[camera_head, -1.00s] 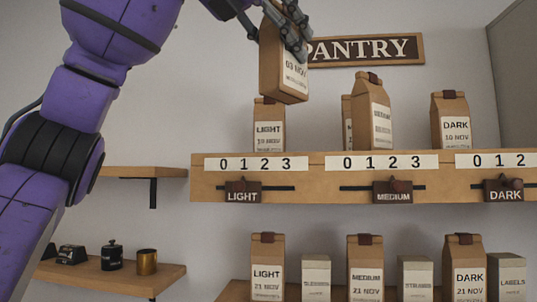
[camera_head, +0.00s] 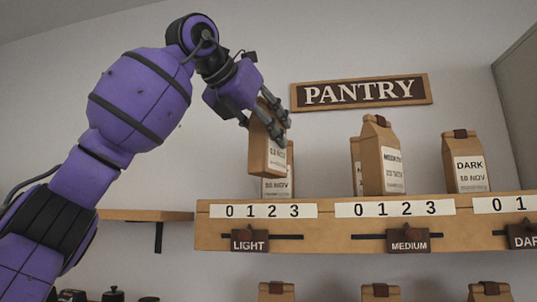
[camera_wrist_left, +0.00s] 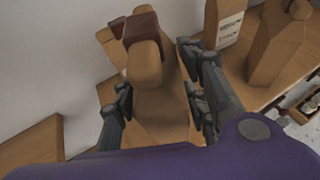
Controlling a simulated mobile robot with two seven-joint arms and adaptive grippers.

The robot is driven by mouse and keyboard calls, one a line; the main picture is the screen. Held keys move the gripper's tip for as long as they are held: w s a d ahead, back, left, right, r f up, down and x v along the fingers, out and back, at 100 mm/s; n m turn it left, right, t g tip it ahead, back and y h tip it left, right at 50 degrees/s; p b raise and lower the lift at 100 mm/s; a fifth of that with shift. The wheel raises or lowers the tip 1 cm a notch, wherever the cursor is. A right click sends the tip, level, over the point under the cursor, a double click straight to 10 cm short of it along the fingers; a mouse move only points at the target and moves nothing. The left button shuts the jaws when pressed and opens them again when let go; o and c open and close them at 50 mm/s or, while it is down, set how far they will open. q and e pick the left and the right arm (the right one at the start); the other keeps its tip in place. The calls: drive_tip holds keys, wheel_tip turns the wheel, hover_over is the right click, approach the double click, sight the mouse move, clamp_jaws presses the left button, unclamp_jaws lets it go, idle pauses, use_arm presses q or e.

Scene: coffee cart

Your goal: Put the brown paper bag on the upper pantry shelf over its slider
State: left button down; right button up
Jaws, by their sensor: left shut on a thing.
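My left gripper (camera_head: 264,118) is shut on a brown paper bag (camera_head: 258,150), gripping its upper part. The bag is nearly upright, slightly tilted, with a white label ending in "NOV". It hangs above the left part of the upper pantry shelf (camera_head: 220,236), in front of the LIGHT bag (camera_head: 278,187) and partly hiding it. Its bottom looks a little above the shelf top. The LIGHT slider (camera_head: 249,240) is below it, under the 1 mark. In the left wrist view the held bag (camera_wrist_left: 158,115) is between both fingers (camera_wrist_left: 160,105). My right gripper is out of view.
Two MEDIUM bags, the front one (camera_head: 382,160) hiding much of the other, and a DARK bag (camera_head: 466,165) stand farther right on the shelf. Free room lies between the LIGHT and MEDIUM bags. A small shelf (camera_head: 150,215) is at left. Bag tops show below.

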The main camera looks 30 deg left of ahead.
use_arm(q)
drive_tip(key=shift+w+a+f, duration=0.2)
drive_tip(key=shift+w+f, duration=0.15)
drive_tip(key=shift+f, duration=0.1)
drive_tip(key=shift+w+a+f, duration=0.1)
drive_tip(key=shift+w+f, duration=0.05)
drive_tip(key=shift+f, duration=0.8)
drive_tip(key=shift+w+a+f, duration=0.1)
drive_tip(key=shift+f, duration=0.8)
drive_tip(key=shift+d, duration=0.1)
drive_tip(key=shift+d+f, duration=0.1)
drive_tip(key=c, duration=1)
unclamp_jaws()
drive_tip(key=shift+f, duration=0.1)
drive_tip(key=shift+c, duration=0.2)
drive_tip(key=shift+r, duration=0.25)
drive_tip(key=v, duration=1.2)
drive_tip(key=shift+f, duration=0.2)
